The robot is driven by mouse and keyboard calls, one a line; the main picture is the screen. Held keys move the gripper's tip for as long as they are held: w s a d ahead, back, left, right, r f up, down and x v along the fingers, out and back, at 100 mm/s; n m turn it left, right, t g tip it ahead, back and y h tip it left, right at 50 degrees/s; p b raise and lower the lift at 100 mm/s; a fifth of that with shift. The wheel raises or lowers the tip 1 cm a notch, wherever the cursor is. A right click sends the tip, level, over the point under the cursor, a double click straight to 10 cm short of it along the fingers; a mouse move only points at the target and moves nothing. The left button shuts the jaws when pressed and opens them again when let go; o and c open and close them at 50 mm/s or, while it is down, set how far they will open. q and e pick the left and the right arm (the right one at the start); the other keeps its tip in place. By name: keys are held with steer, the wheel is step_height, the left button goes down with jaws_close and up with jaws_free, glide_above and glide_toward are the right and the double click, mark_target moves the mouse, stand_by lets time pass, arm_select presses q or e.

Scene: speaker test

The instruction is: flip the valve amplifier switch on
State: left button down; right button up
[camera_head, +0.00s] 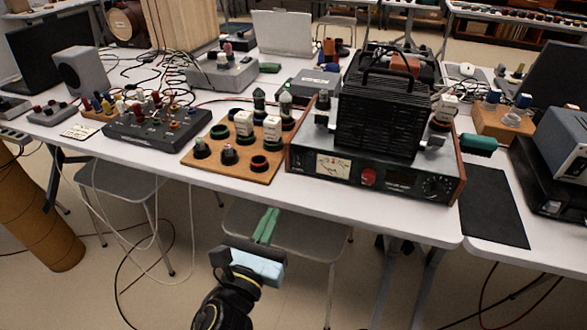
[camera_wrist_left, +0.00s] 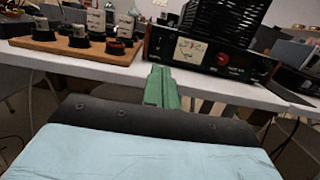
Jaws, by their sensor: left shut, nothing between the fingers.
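The valve amplifier (camera_head: 325,165) stands near the front edge of the white table, with a black ribbed cage on top and wooden side cheeks. Its front panel has a lit meter, a red round part (camera_head: 368,177) and a dark knob (camera_head: 436,187). The switch is too small to tell apart. My left gripper (camera_head: 266,226) is shut and empty, in front of the table edge and below and left of the amplifier, apart from it. In the left wrist view the green fingers (camera_wrist_left: 161,88) point at the table edge, with the amplifier panel (camera_wrist_left: 215,54) beyond. My right gripper is not in view.
A wooden board (camera_head: 232,172) with several tube sockets lies left of the amplifier. A dark mixer box (camera_head: 158,127) with cables stands farther left. A black mat (camera_head: 490,205) lies to the right. Stools stand under the table. Space before the table edge is free around my gripper.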

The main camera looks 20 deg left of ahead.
arm_select(q)
steer(key=p, duration=0.1)
glide_toward(298, 158)
steer(key=w, duration=0.3)
steer(key=w+r, duration=0.1)
steer(key=w, duration=0.1)
steer(key=shift+w+d, duration=0.1)
steer(key=shift+w, duration=0.75)
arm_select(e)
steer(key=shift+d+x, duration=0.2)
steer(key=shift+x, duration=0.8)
